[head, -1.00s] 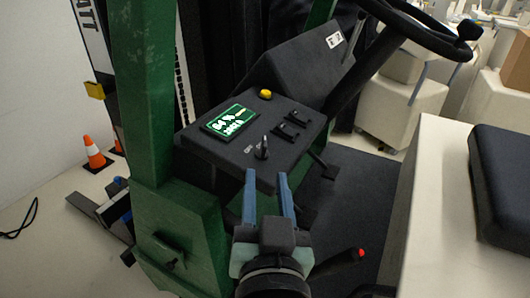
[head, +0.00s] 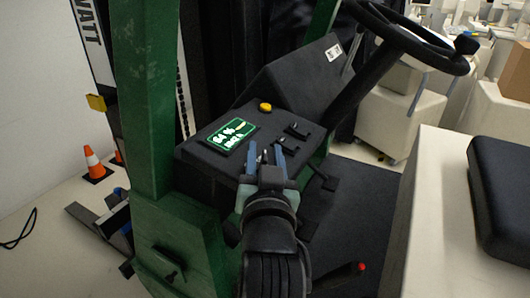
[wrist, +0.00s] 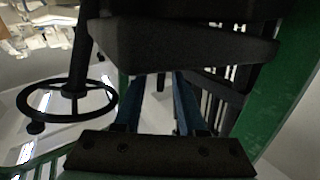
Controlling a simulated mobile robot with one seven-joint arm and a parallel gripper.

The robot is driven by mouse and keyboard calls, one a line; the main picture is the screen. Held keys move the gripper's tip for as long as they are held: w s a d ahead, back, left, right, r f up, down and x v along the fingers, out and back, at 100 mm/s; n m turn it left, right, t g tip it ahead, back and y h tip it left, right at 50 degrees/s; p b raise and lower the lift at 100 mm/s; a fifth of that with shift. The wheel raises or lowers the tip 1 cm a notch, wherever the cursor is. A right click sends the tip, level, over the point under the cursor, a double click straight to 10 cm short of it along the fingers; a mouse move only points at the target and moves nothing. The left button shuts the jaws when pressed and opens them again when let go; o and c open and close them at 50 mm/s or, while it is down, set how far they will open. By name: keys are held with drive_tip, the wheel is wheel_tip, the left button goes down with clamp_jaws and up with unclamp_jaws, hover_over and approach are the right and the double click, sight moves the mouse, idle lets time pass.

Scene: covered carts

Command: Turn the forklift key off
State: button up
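The forklift key (head: 264,157) is a small dark upright piece on the black control panel (head: 207,162), just right of the lit green display. My gripper (head: 265,153) is open, with one blue finger on each side of the key. Gaps show between the key and both fingers. The wrist view is upside down; there the key (wrist: 160,83) pokes out from the panel between the two blue fingers (wrist: 158,100). The key's base is partly hidden by my gripper in the head view.
A yellow button (head: 265,106) and two black switches (head: 291,138) are close by on the panel. The steering wheel (head: 405,35) is above right, and a green pillar (head: 148,100) stands left. A red-tipped lever (head: 350,270) is low right.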

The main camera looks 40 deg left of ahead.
clamp_jaws()
drive_tip(key=shift+f+b, duration=0.15)
drive_tip(key=shift+b, duration=0.45)
drive_tip(key=n+g+y+b, duration=0.2)
drive_tip(key=b, duration=0.1)
drive_tip(key=n+g+b, duration=0.1)
drive_tip(key=b, duration=0.1)
drive_tip(key=shift+d+f+y, duration=0.1)
drive_tip(key=shift+f+y, duration=0.15)
drive_tip(key=shift+y, duration=0.15)
drive_tip(key=n+g+y+b, duration=0.1)
drive_tip(key=n+g+b, duration=0.1)
drive_tip(key=b, duration=0.1)
drive_tip(key=n+g+y+b, duration=0.1)
drive_tip(key=g+b, duration=0.1)
drive_tip(key=b, duration=0.1)
drive_tip(key=shift+n+g+y, duration=0.3)
drive_tip(key=shift+n+g, duration=0.1)
drive_tip(key=n+g+b, duration=0.2)
drive_tip(key=g, duration=0.1)
drive_tip(key=n+g+y+b, duration=0.1)
drive_tip(key=g, duration=0.1)
drive_tip(key=shift+r+n, duration=0.25)
drive_tip(key=shift+n, duration=0.15)
drive_tip(key=shift+r+n+g+b, duration=0.1)
drive_tip(key=shift+n+g+b, duration=0.4)
drive_tip(key=shift+n+g, duration=1.45)
drive_tip(key=shift+s+g, duration=0.1)
drive_tip(key=shift+g, duration=0.55)
